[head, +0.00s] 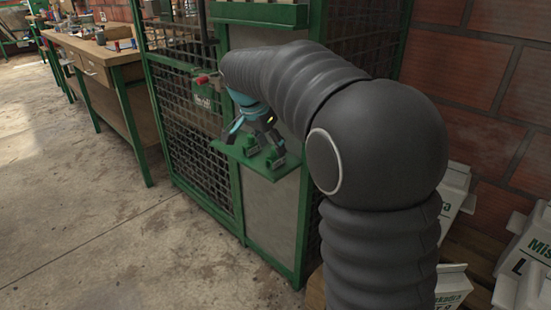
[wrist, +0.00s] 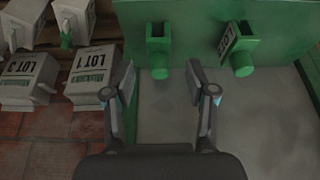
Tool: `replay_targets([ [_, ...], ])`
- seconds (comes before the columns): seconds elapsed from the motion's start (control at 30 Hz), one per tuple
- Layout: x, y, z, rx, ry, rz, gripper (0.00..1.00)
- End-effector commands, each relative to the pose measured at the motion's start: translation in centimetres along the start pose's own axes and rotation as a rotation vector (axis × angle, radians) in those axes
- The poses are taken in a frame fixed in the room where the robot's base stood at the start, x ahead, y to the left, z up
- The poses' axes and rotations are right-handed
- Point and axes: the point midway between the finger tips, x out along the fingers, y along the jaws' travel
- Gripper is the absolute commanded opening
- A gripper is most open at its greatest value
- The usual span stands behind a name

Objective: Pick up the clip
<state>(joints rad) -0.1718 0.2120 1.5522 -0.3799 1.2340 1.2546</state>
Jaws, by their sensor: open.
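A green shelf (head: 225,150) on the cage front carries two small dark-green pieces, a left one (head: 251,145) and a right one (head: 275,158). In the wrist view they show as a left piece (wrist: 158,48) and a right piece (wrist: 240,50), each with a rounded green end. The right one bears a white label with dark print. I cannot tell for sure which is the clip. My gripper (wrist: 160,78) is open and empty, its fingers apart near the shelf's edge. It also shows in the head view (head: 254,128), just above the shelf, partly hidden by my arm.
White bags marked LOT (wrist: 90,75) lie at left in the wrist view, one with a green piece (wrist: 66,41) on it. The mesh cage (head: 190,110) stands behind the shelf. A wooden workbench (head: 95,60) is at left. The concrete floor (head: 90,220) is clear.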

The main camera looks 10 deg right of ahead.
Motion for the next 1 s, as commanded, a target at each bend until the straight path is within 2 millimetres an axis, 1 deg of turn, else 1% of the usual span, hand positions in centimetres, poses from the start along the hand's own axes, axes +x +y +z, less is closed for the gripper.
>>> replay_targets([
  [0.03,0.9,0.1,0.1,0.000,-0.002,0.004,0.56],
  [0.1,2.0,0.1,0.1,0.000,-0.002,0.004,0.56],
  [0.23,3.6,0.1,0.1,0.001,-0.001,0.003,0.56],
  [0.37,4.3,0.1,0.1,0.000,-0.001,0.001,0.56],
  [0.57,4.3,0.1,0.1,0.000,-0.001,0.000,0.56],
  [0.6,4.3,0.1,0.1,0.000,0.000,0.000,0.54],
  [0.63,4.3,0.1,0.1,0.000,0.000,0.000,0.46],
  [0.67,4.3,0.1,0.1,0.000,0.000,0.000,0.39],
  [0.7,4.3,0.1,0.1,0.000,0.000,0.000,0.29],
  [0.77,4.3,0.1,0.1,0.000,0.000,0.000,0.14],
  [0.8,4.3,0.1,0.1,0.000,0.000,0.000,0.04],
  [1.0,4.3,0.1,0.1,0.000,0.000,0.000,0.02],
])
